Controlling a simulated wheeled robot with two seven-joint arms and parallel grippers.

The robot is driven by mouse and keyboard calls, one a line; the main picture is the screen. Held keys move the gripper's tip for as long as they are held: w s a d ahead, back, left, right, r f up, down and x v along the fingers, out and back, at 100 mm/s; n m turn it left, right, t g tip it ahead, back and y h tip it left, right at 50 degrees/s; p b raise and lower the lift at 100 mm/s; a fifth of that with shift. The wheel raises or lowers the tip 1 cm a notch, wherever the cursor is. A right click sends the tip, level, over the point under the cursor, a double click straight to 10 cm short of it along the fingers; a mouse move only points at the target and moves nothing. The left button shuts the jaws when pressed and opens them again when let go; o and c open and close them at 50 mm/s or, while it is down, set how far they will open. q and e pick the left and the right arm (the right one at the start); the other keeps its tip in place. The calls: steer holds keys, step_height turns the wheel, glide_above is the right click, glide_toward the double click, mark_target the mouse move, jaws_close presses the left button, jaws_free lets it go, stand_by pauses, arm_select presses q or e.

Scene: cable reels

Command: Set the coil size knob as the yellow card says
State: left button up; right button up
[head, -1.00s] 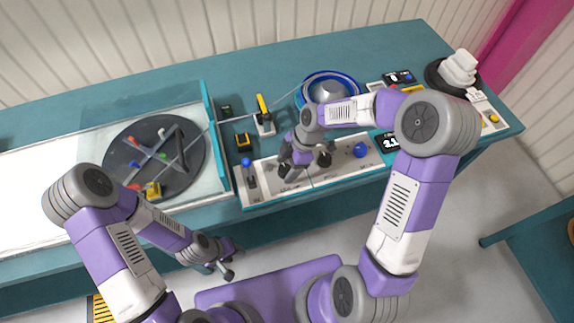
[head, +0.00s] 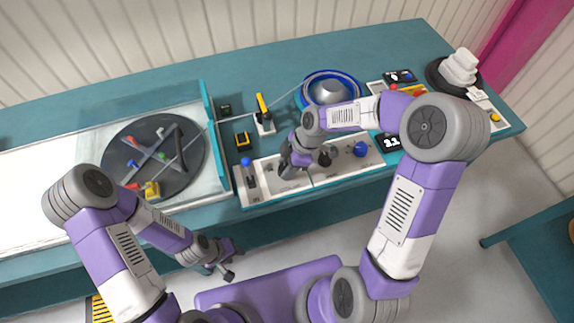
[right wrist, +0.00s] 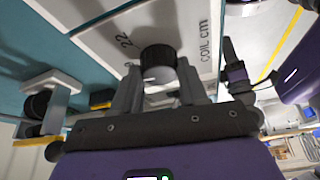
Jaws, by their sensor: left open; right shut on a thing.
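The black coil size knob (right wrist: 158,58) stands on a light panel marked "22" and "COIL cm" in the right wrist view. A white mark shows on its near side. My right gripper (right wrist: 160,76) has its fingers on either side of the knob, shut on it. In the head view my right gripper (head: 303,165) is over the front panel (head: 345,168) and hides the knob. My left gripper (head: 226,264) is open and empty, in front of the bench edge. I cannot make out a readable yellow card.
A blue knob (head: 361,149) and a blue-topped lever (head: 247,164) flank my right gripper. A dark turntable (head: 190,170) is at left behind a clear guard. A blue-rimmed reel (head: 352,82) stands behind. A digit display (head: 388,143) is partly hidden by my arm.

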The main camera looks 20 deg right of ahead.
steer(key=m+t+b, duration=0.1)
steer(key=m, duration=0.1)
steer(key=m+t+b, duration=0.1)
steer(key=m, duration=0.2)
steer(key=shift+s+a+h, duration=0.15)
steer(key=shift+h, duration=0.15)
steer(key=shift+s+m+t+h+b, duration=0.1)
steer(key=shift+m+t+h+b, duration=0.2)
steer(key=shift+m+b, duration=0.65)
steer(key=shift+m+t+h+b, duration=0.3)
steer(key=shift+m+b, duration=0.15)
steer(key=shift+m, duration=1)
steer(key=o, duration=1.1)
steer(key=shift+c, duration=0.2)
steer(key=p+v, duration=0.2)
steer(key=v, duration=0.5)
steer(key=shift+r+p, duration=0.3)
